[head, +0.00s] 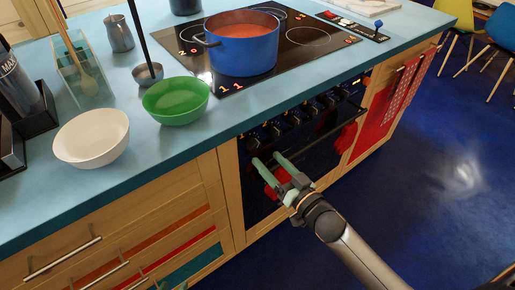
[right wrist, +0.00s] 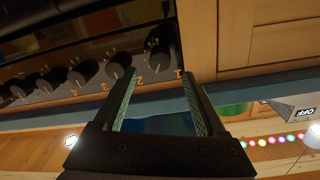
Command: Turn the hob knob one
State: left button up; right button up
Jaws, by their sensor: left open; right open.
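The hob knob one (right wrist: 158,42) is a black round knob at the end of a row on the dark oven front. In the right wrist view, a "1" is marked near it. In the head view it is the leftmost knob (head: 252,141), small and dark. My right gripper (head: 267,159) is open in front of the oven, just below that knob. In the right wrist view, the two fingers of my right gripper (right wrist: 158,74) point toward knob one, with the knob beyond and roughly between the tips. I see no contact. My left gripper is not in view.
More black knobs (right wrist: 82,73) run along the same panel. A blue pot (head: 243,50) stands on the black hob (head: 300,35) above. A green bowl (head: 176,101) and a white bowl (head: 91,138) sit on the blue counter. A red towel (head: 385,105) hangs at the right.

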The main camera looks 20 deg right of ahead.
aim_at(257, 148)
jog(key=shift+x, duration=2.95)
grip_shut()
